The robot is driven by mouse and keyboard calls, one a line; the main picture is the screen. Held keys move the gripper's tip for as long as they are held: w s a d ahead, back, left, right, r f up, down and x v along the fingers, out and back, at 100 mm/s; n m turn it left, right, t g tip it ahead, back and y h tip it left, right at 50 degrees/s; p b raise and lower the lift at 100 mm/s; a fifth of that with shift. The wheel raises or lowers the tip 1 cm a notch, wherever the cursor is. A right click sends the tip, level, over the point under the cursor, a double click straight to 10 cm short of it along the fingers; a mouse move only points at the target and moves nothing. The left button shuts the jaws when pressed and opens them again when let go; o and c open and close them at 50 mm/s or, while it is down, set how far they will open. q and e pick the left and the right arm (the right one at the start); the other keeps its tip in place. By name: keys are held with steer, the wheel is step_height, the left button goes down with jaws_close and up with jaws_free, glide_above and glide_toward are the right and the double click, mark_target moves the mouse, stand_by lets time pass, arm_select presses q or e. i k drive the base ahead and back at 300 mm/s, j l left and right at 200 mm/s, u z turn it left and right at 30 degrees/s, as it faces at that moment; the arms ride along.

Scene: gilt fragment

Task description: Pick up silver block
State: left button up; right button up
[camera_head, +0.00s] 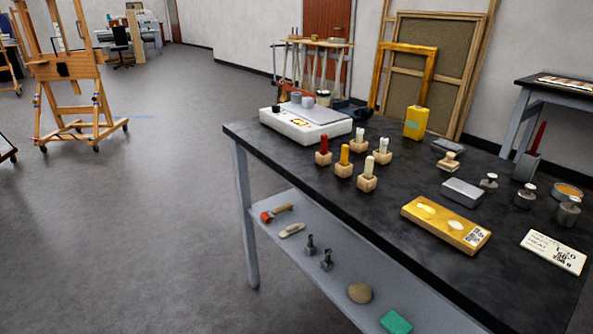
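A silver-grey rectangular block (462,192) lies flat on the dark table top (330,163), toward the right of the head view. A larger gold block (446,224) with pale patches and a printed label lies in front of it. A small metal weight-like piece (489,181) stands close to its right. Nothing covers the silver block. Neither of my grippers shows in the view.
Several wooden holders with coloured sticks (367,178) stand left of the block. A wooden stamp-like piece (450,161) sits behind it. Metal weights (525,195), a grey cup (526,166) and a white card (553,251) are rightward. A lower shelf (310,228) holds tools.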

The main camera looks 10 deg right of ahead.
mark_target(463, 193)
steer(key=z, duration=1.4)
